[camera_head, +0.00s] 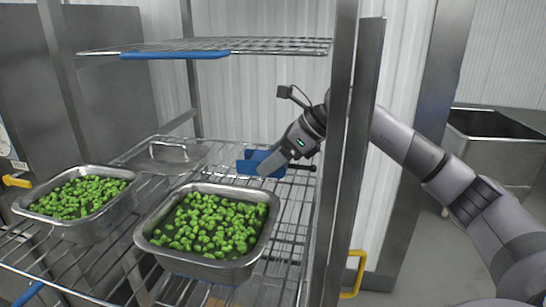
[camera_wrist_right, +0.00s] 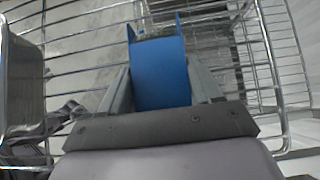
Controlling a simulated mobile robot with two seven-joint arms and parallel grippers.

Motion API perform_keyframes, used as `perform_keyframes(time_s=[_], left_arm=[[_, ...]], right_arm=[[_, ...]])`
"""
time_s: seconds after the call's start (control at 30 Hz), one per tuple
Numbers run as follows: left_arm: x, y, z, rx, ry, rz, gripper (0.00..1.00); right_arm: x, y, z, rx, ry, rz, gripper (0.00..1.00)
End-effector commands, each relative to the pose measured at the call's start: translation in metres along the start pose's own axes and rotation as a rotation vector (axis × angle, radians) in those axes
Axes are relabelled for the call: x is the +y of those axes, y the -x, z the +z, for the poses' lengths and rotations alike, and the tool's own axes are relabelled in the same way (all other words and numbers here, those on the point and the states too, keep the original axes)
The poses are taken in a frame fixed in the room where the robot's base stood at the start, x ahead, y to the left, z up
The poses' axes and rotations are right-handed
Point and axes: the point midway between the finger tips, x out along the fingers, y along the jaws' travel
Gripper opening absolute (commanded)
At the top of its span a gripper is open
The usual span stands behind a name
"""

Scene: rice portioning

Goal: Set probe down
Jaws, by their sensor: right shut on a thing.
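My right gripper (camera_head: 268,167) reaches in from the right past the rack's upright post. It is shut on a blue block-like thing (camera_head: 252,162), which I take to be the probe. In the right wrist view the blue probe (camera_wrist_right: 160,75) sits between the two grey fingers of the gripper (camera_wrist_right: 162,88). The gripper and probe are at the wire shelf (camera_head: 285,215), behind and right of the near pan. I cannot tell whether the probe touches the wires. My left gripper is not in view.
Two metal pans of green sprouts, one at left (camera_head: 110,228) and one nearer the middle (camera_head: 262,268), stand on the shelf. A metal lid (camera_head: 165,153) lies behind them. An upper wire shelf (camera_head: 270,45) is above. A metal post (camera_head: 340,150) stands close to my right arm.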

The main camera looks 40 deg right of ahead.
Motion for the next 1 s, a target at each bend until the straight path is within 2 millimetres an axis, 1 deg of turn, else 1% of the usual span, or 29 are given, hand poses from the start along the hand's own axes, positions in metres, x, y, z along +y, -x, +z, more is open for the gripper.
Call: perform_keyframes(time_s=[0.2, 0.33, 0.37, 0.67, 0.77, 0.87, 1.0], left_arm=[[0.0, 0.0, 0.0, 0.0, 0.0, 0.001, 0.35], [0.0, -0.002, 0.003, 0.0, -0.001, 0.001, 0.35], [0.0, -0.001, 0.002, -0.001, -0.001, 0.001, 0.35], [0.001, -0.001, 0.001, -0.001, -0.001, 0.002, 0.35], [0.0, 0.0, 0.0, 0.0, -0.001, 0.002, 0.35], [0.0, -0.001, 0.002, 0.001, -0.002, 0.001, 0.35], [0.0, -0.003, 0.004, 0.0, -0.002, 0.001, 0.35]], right_arm=[[0.0, 0.001, 0.001, -0.003, 0.001, -0.002, 0.25], [0.0, -0.003, -0.003, -0.003, 0.001, -0.001, 0.25], [0.0, -0.002, -0.002, -0.002, 0.001, -0.001, 0.73], [0.0, -0.001, -0.001, -0.002, 0.001, -0.001, 0.74], [-0.001, 0.004, 0.001, -0.002, 0.001, -0.003, 0.74], [-0.001, 0.019, 0.0, -0.004, 0.002, -0.006, 0.74], [-0.001, 0.044, 0.0, -0.003, 0.001, -0.005, 0.74]])
